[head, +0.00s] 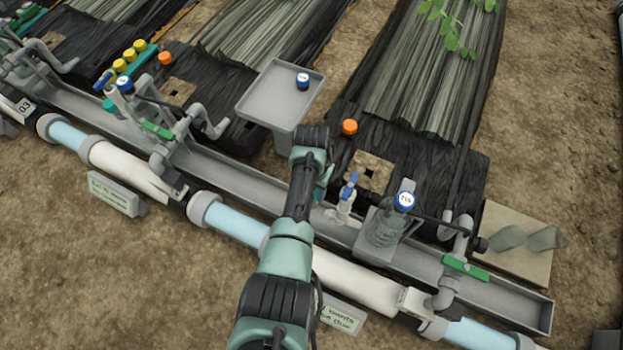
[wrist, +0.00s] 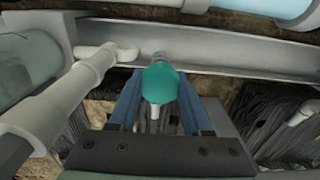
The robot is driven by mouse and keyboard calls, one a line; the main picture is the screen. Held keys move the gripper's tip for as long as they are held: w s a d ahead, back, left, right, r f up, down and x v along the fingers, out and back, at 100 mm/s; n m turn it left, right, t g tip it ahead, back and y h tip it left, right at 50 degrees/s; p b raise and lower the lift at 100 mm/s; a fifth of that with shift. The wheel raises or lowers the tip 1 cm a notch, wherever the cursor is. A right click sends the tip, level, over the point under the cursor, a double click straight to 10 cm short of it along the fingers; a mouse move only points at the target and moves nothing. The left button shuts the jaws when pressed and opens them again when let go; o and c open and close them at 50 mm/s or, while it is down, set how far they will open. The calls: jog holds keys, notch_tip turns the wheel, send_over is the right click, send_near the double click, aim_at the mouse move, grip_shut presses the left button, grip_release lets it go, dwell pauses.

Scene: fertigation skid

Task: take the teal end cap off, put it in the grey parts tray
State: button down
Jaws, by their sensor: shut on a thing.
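The teal end cap (wrist: 160,80) is in the middle of the wrist view, between the two blue fingers of my gripper (wrist: 158,92). My gripper is shut on it. A short white piece shows just below the cap; I cannot tell whether the cap is still seated on a pipe end. In the head view my arm hides the fingertips and most of the cap. The grey parts tray (head: 262,100) stands on a post behind my wrist, and a blue-rimmed round gauge (head: 302,81) lies in it.
A long grey trough (head: 240,155) and white and blue pipe run across the skid. Right of my arm are a blue-handled valve (head: 348,190), a gauge (head: 405,200) on a grey fitting and a green-handled pipe (head: 466,268). Most of the tray floor is bare.

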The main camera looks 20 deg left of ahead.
notch_tip(320, 180, up, 25)
jog(key=p, duration=2.4)
jog(key=shift+p, duration=0.35)
jog(key=shift+d, duration=0.1)
jog(key=d+r, duration=1.4)
jog(key=r, duration=0.1)
jog(key=s+r+p, duration=0.4)
jog(key=r+p, duration=0.9)
jog(key=p, duration=0.1)
jog(key=s+r+p, duration=0.3)
jog(key=r+p, duration=1.1)
jog(key=p, duration=0.1)
jog(key=shift+s, duration=0.35)
